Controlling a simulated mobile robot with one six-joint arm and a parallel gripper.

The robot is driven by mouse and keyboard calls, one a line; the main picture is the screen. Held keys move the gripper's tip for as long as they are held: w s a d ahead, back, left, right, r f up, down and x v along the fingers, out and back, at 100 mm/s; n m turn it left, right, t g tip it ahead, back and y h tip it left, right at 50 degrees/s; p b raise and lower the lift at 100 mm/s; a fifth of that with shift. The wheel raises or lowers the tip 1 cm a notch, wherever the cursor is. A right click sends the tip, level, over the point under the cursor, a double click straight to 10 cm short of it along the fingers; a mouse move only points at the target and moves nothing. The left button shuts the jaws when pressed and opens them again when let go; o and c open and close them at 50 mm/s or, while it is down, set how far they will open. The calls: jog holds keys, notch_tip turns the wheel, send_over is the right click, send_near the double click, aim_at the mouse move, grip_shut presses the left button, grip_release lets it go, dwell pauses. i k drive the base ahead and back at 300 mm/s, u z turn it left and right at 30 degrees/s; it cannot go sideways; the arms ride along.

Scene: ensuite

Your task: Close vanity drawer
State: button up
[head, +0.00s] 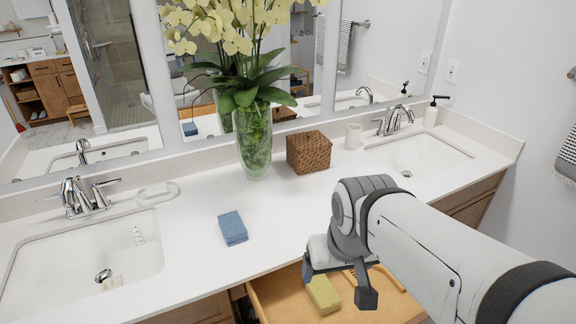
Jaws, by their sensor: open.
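The vanity drawer (283,297) is pulled out below the front of the white countertop. Its wooden inside shows, with a yellow-green sponge-like block (323,294) and a wooden item (388,279) in it. My gripper (338,283) is open and appears over the drawer, close to the counter's front edge. I cannot tell whether it touches the drawer. My arm hides the drawer's right part, and its front panel is out of view.
The white countertop (290,215) carries a folded blue cloth (232,228), a glass vase (253,140) with yellow orchids, a woven box (309,152) and a white cup (353,136). Sinks lie at left (70,262) and right (418,155). Mirrors stand behind.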

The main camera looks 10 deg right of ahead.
aim_at(281, 296)
jog(key=u, duration=0.3)
jog(key=k, duration=1.05)
jog(key=z, duration=0.35)
